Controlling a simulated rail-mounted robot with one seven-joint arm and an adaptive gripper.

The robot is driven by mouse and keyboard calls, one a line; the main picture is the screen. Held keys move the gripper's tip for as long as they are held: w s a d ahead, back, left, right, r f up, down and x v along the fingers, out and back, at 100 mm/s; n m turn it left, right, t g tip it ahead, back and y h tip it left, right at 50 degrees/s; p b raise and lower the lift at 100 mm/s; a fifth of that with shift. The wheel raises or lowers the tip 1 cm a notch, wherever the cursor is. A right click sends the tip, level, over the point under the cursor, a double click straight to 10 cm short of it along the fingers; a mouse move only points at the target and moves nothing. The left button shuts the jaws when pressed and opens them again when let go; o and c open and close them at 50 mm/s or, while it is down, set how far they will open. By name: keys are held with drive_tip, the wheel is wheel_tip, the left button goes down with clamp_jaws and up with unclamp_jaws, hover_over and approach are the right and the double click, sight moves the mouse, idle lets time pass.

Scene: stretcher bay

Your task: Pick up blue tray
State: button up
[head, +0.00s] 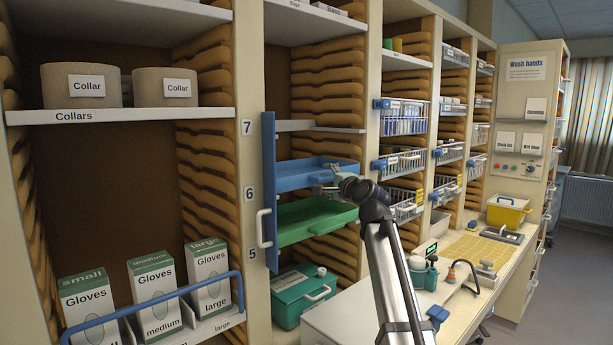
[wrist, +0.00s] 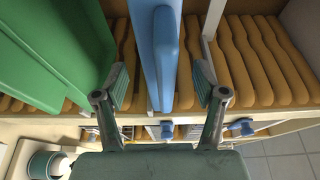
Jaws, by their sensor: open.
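The blue tray (head: 298,174) rests on a shelf in the open bay, above the green tray (head: 305,222). My gripper (head: 338,184) is at the blue tray's front right edge. In the wrist view my gripper (wrist: 161,82) is open, with one finger on each side of the blue tray's edge (wrist: 166,45). A gap shows between each finger and the tray edge there. The green tray also shows in the wrist view (wrist: 65,50), beyond the left finger.
An upright blue panel (head: 269,195) with a white handle stands at the bay's left side. A teal case (head: 303,292) sits below the green tray. Wire baskets (head: 403,117) line the bays to the right. The counter (head: 440,295) holds bottles and a yellow container (head: 507,211).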

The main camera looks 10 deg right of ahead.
drive_tip(key=p+x, duration=0.1)
drive_tip(key=x, duration=0.3)
drive_tip(key=shift+s, duration=0.1)
clamp_jaws()
drive_tip(key=shift+r, duration=0.15)
